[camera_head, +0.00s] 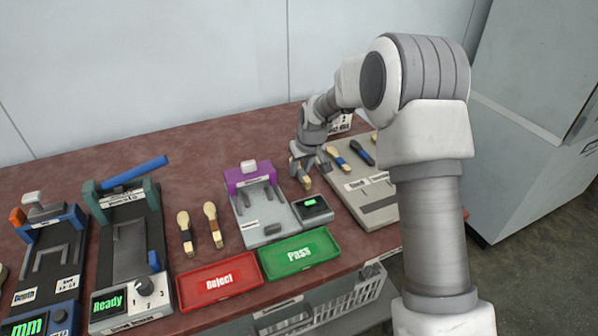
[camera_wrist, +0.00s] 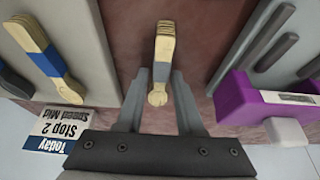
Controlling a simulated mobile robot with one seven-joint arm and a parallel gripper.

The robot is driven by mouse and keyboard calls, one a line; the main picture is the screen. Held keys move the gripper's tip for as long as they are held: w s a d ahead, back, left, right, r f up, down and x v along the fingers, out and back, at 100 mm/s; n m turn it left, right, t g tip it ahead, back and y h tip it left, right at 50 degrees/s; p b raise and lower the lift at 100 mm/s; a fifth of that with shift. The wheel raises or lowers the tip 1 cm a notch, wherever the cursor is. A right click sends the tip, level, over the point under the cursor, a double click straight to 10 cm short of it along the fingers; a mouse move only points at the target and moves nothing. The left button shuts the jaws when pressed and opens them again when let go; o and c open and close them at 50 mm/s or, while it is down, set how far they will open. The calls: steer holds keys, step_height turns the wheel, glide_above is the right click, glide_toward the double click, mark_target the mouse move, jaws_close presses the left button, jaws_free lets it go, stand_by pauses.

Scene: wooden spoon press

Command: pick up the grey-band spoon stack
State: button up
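My gripper (camera_head: 302,160) is low over the table and points down. In the wrist view its two fingers (camera_wrist: 162,98) are apart, one on each side of the stack's near end. A gap shows between the stack and each finger, and I see no grip on it.
A purple-topped fixture (camera_head: 248,177) stands left of my gripper. A grey board (camera_head: 379,190) with a blue-band spoon stack (camera_head: 337,158) is on the right. Two more spoons, one (camera_head: 185,234) dark-banded, lie left. Red Reject (camera_head: 192,300) and green Pass (camera_head: 277,271) trays sit in front.

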jaws_close()
steer(key=shift+r, duration=0.15)
